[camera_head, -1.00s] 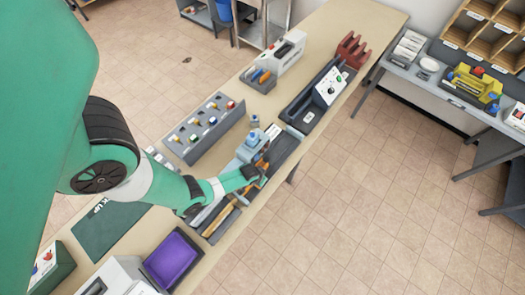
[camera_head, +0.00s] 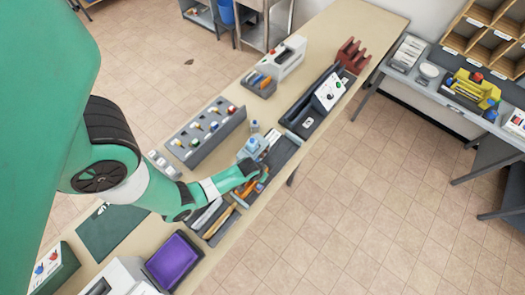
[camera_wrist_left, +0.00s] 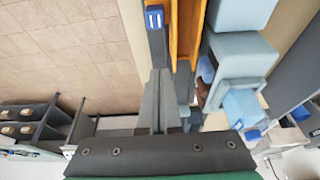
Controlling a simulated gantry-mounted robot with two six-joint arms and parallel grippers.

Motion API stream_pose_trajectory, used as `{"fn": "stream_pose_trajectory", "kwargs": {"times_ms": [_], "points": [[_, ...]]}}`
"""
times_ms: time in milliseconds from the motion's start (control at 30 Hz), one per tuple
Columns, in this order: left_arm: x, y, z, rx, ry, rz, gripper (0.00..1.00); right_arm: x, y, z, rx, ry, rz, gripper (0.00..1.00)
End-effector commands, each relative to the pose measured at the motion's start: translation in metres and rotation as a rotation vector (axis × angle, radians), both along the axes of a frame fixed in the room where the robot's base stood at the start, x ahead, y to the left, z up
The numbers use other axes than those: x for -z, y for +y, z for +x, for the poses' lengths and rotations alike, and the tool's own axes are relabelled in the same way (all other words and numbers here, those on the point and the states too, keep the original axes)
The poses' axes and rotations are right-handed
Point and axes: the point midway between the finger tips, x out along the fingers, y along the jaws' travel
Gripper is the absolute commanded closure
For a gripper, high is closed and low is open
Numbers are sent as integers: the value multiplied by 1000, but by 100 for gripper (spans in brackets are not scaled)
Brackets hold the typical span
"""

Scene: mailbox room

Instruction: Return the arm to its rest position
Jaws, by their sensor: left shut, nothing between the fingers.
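My left arm comes in from the left in the head view and reaches over the long workbench (camera_head: 225,90). My left gripper (camera_head: 258,178) is above the dark tool tray (camera_head: 284,152), close to a light blue object (camera_head: 249,148). In the left wrist view the gripper's fingers (camera_wrist_left: 160,78) are together with nothing between them. Orange-handled tools (camera_wrist_left: 186,30) and light blue blocks (camera_wrist_left: 238,55) lie beyond and beside the fingers there. I cannot tell the exact height above the tray. My right gripper is not in view.
A grey rack with coloured pieces (camera_head: 207,132), a purple tray (camera_head: 174,258) and a dark green mat (camera_head: 110,230) are on the bench. A black unit with a white panel (camera_head: 313,105) and a red rack (camera_head: 352,54) stand farther along. Open floor (camera_head: 370,210) is to the right.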

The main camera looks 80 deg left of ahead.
Motion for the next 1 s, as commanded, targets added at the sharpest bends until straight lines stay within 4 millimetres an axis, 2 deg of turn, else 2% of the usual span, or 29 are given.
{"fn": "stream_pose_trajectory", "kwargs": {"times_ms": [33,100,567,633,667,767,867,900,967,1000], "points": [[-11,-2,-2,1,0,0,100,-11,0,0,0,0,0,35],[-13,-2,-3,0,-1,1,100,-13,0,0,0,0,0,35],[-12,-3,-2,3,-3,1,100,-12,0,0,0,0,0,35],[-15,-6,7,26,-12,7,100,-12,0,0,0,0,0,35],[-19,-5,16,39,-24,13,100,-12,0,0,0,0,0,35],[-43,-1,63,92,-91,47,100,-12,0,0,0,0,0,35],[-90,3,129,150,-212,100,100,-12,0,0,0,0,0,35],[-114,2,156,173,-271,122,100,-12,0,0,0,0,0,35],[-153,-1,194,205,-360,153,100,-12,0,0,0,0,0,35],[-180,-5,217,226,-421,172,100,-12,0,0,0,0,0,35]]}}
